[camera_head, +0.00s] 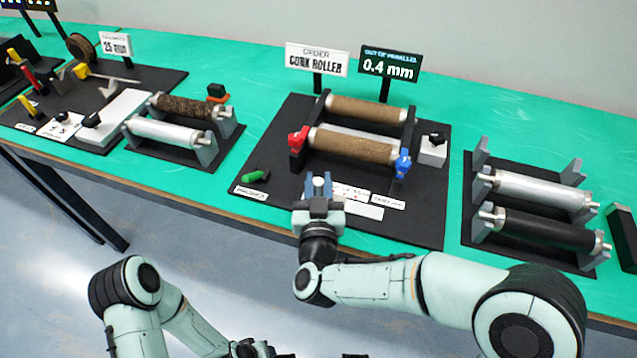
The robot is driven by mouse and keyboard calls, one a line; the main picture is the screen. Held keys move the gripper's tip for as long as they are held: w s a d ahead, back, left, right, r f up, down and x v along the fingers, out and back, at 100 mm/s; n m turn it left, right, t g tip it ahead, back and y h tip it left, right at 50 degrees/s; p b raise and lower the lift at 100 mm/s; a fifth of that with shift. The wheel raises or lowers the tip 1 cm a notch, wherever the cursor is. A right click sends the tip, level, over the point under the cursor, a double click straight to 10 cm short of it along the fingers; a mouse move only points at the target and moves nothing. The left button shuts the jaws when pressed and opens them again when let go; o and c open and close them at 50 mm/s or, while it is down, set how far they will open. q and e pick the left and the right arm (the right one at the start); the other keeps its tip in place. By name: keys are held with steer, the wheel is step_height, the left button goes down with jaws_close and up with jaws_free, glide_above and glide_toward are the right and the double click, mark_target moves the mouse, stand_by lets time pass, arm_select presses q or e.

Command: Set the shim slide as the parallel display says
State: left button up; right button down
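The parallel display (389,67) reads "OUT OF PARALLEL 0.4 mm". In front of it, a black station board (420,222) carries two cork rollers (356,145) between a red end block (297,140) and a blue one (402,163). A small green piece (256,175) lies at the board's left front. I cannot tell which part is the shim slide; small labels (388,200) along the front edge are too small to read. My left gripper (262,350) is low at the bottom edge, mostly cut off.
An order sign (317,60) reads "CORK ROLLER". A white block with a black knob (433,149) stands at the board's right. Roller racks stand left (180,130) and right (535,208). A tool board (60,95) is far left. Green tabletop (240,210) shows between the boards.

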mark_target(343, 192)
steer(key=d, duration=0.1)
steer(key=s+d, duration=0.1)
steer(key=d, duration=0.3)
steer(key=shift+s, duration=0.3)
steer(key=shift+a, duration=0.1)
steer(key=c, duration=1)
jaws_free()
steer(key=shift+c, duration=0.2)
